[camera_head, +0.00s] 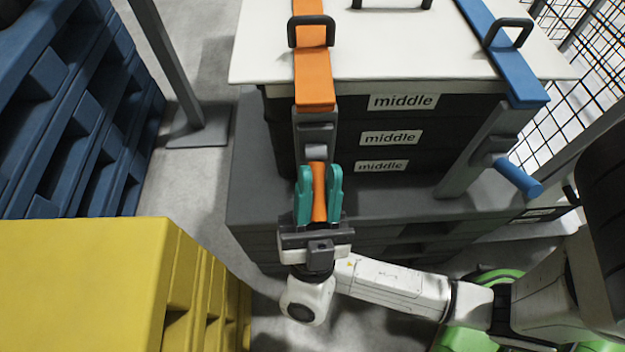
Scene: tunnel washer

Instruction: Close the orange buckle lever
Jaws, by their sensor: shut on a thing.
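The orange buckle lever (319,190) is on the left of the stack's front side, below the end of an orange strap (313,72) and a grey bracket (315,130). My gripper (320,178) has teal fingers, one on each side of the orange lever, and is shut on it. The lever's lower end is hidden at the gripper's palm. A blue lever (519,178) sticks out at the right below the blue strap (509,70).
A black crate stack (350,132) with "middle" labels and a white lid (400,45) stands on a grey pallet (262,190). Wire fencing (600,60) is at right.

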